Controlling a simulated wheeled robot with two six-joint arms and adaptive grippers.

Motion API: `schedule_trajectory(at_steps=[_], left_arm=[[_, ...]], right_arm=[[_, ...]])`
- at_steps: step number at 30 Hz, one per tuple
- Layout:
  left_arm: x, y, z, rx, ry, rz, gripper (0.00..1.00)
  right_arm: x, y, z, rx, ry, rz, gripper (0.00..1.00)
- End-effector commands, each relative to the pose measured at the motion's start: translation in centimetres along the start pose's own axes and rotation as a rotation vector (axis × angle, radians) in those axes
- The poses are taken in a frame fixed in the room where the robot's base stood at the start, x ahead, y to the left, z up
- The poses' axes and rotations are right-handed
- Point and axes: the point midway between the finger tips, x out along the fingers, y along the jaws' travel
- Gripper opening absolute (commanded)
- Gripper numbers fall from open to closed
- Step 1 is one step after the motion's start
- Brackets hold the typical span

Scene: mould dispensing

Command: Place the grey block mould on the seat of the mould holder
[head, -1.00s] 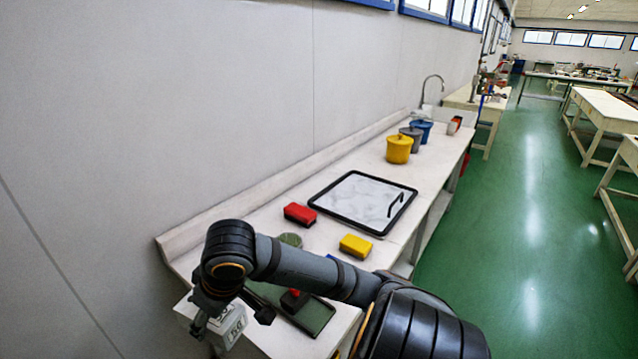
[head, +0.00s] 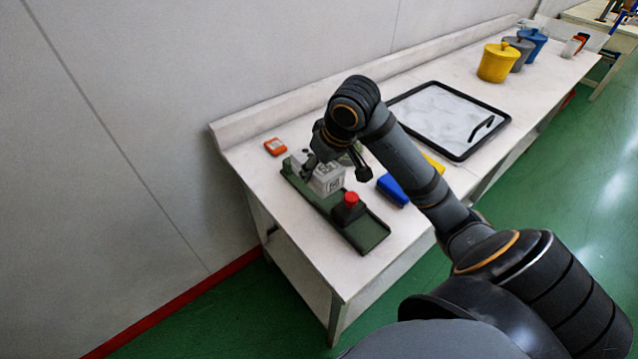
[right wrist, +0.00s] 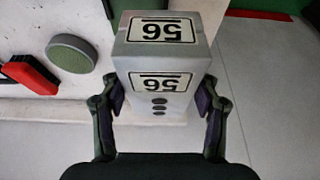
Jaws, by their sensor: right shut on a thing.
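The grey block mould (head: 327,179), a pale box with a "56" label, is held by my right gripper (head: 338,168) in the head view. In the right wrist view, the mould (right wrist: 160,80) sits between the two fingers (right wrist: 160,103). The mould holder (head: 366,235) is a long green plate on the bench with a black, red-topped part (head: 349,205). The mould appears over the holder's far-left end. Whether it touches the seat cannot be told, since the mould and gripper cover that part. My left gripper is not in view.
A blue block (head: 392,190) lies right of the holder, with a yellow block (head: 433,163) partly behind my arm. An orange item (head: 275,147) lies near the wall. A black-rimmed board (head: 450,118) and lidded pots (head: 497,62) stand farther back. The wrist view shows a green disc (right wrist: 72,53).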

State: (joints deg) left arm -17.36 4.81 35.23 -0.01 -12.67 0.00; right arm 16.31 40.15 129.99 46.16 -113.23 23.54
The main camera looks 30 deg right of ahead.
Motion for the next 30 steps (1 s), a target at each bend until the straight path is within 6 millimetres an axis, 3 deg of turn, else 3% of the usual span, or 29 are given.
schedule_trajectory(at_steps=[2,6,9,17,24,30], left_arm=[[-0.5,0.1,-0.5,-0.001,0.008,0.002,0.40],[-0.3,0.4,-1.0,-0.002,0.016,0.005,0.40],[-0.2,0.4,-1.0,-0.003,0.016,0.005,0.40],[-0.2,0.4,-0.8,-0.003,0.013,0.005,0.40],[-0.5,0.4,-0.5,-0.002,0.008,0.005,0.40],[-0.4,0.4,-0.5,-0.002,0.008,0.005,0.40]], right_arm=[[1.2,1.2,-1.4,0.004,0.001,-0.003,0.00],[4.6,2.4,-1.9,0.001,0.001,-0.004,0.00],[6.0,3.0,-2.2,0.000,0.003,-0.001,0.00],[7.2,3.5,-2.5,-0.001,0.005,-0.001,0.00],[10.4,3.9,-1.7,-0.002,0.002,0.000,0.00],[10.8,3.9,-1.5,-0.003,0.005,0.001,0.00]])
